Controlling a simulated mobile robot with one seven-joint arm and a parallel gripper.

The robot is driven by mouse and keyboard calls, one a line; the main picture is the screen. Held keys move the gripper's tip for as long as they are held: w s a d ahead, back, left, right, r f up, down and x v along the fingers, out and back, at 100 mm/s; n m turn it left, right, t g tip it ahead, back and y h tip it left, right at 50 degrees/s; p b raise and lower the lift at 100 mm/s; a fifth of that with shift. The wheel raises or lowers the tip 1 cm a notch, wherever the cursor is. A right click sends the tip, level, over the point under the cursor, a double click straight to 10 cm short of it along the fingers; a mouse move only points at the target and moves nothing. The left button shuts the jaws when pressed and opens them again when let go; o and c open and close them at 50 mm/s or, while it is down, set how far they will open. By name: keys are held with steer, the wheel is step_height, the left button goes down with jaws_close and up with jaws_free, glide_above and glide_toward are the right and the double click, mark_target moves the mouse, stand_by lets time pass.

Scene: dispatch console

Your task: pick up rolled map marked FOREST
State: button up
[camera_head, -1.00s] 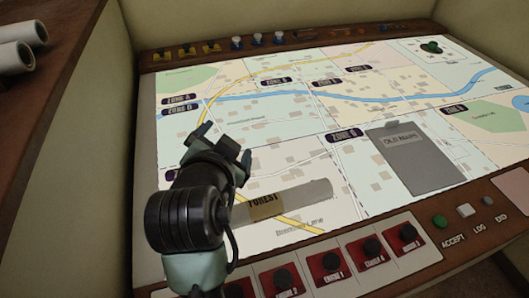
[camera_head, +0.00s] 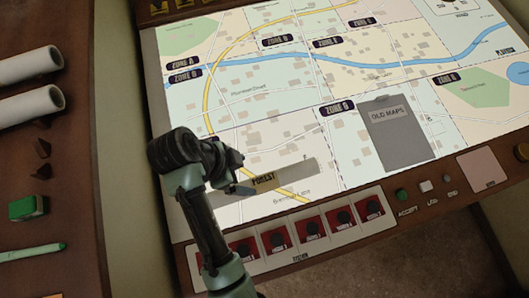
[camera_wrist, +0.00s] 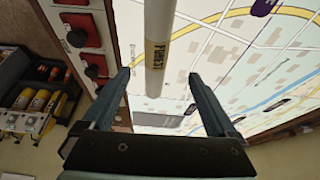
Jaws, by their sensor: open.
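The rolled map marked FOREST (camera_head: 296,173) is a pale grey tube with a tan label, lying on the lower middle of the lit map table (camera_head: 285,130). My gripper (camera_head: 240,174) is at the tube's left part, partly hiding that end. In the wrist view the tube (camera_wrist: 158,35) runs between my two open fingers (camera_wrist: 159,78), with its label and near end in view. Neither finger appears to touch it; I cannot tell how far above it the fingertips are.
A grey OLD MAPS clipboard (camera_head: 400,140) lies right of the roll. Red switch panels (camera_head: 310,228) line the table's front edge. White rolls (camera_head: 28,66) and a green eraser-like block (camera_head: 28,207) lie on the wooden surface at left.

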mark_target(261, 182)
steer(key=x, duration=0.6)
steer(key=shift+f+p, duration=0.2)
steer(key=shift+p, duration=0.1)
steer(key=shift+s+p+x, duration=0.2)
steer(key=shift+p+x, duration=0.15)
steer(key=shift+x, duration=1)
steer(key=shift+s+p+x, duration=0.15)
steer(key=shift+p+x, duration=0.15)
steer(key=shift+x, duration=1.05)
jaws_close()
steer(key=shift+r, duration=0.1)
